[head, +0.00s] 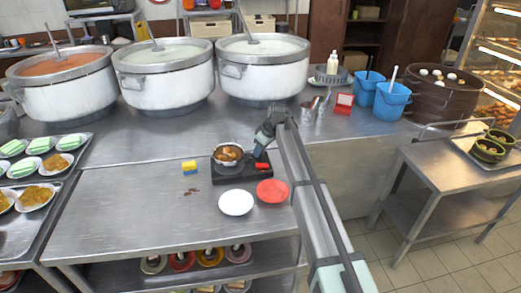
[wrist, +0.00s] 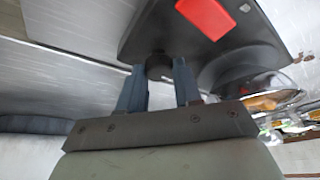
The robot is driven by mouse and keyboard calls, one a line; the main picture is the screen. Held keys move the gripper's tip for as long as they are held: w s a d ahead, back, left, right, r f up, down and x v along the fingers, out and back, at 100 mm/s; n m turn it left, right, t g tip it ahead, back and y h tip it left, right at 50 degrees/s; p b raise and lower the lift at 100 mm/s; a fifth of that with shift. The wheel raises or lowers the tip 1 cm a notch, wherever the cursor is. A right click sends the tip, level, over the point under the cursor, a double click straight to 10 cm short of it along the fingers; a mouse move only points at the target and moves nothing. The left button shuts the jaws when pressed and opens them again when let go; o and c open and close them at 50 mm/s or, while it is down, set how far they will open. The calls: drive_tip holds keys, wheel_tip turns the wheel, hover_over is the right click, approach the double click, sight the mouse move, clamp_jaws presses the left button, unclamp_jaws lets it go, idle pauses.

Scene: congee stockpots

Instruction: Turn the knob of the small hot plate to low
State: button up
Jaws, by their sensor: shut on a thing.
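The small hot plate (head: 228,178) is a dark slab on the steel table. It also shows in the wrist view (wrist: 245,42). A metal pot (head: 228,160) with brown food stands on its left part. The round dark knob (wrist: 159,66) is at the hot plate's edge in the wrist view. My gripper (wrist: 160,72) has one blue-grey finger on each side of the knob and is shut on it. In the head view my gripper (head: 259,152) is at the hot plate's back right, and it hides the knob. The knob's setting cannot be read.
A red piece (head: 262,166) lies on the hot plate's right part. A white plate (head: 236,203) and a red plate (head: 272,191) are in front. A yellow and blue sponge (head: 189,167) lies to the left. Large stockpots (head: 262,75) stand behind.

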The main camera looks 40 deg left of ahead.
drive_tip(key=m, duration=0.2)
drive_tip(key=m+t, duration=0.1)
drive_tip(key=shift+s+m+t, duration=0.2)
drive_tip(key=shift+m+t, duration=0.1)
drive_tip(key=shift+m, duration=0.1)
drive_tip(key=m+t, duration=0.1)
drive_tip(key=m, duration=0.1)
drive_tip(key=m+h, duration=0.1)
drive_tip(key=m, duration=0.2)
drive_tip(key=shift+a+t, duration=0.1)
drive_tip(key=shift+t, duration=0.3)
drive_tip(key=m+h, duration=0.1)
drive_tip(key=m, duration=0.2)
drive_tip(key=m+h, duration=0.1)
drive_tip(key=m, duration=0.1)
drive_tip(key=shift+s+a+m+t, duration=0.1)
drive_tip(key=shift+a+m+t, duration=0.1)
drive_tip(key=shift+m+t, duration=0.2)
drive_tip(key=shift+m+h, duration=0.7)
drive_tip(key=shift+m, duration=0.8)
drive_tip(key=o, duration=1)
drive_tip(key=shift+o, duration=0.2)
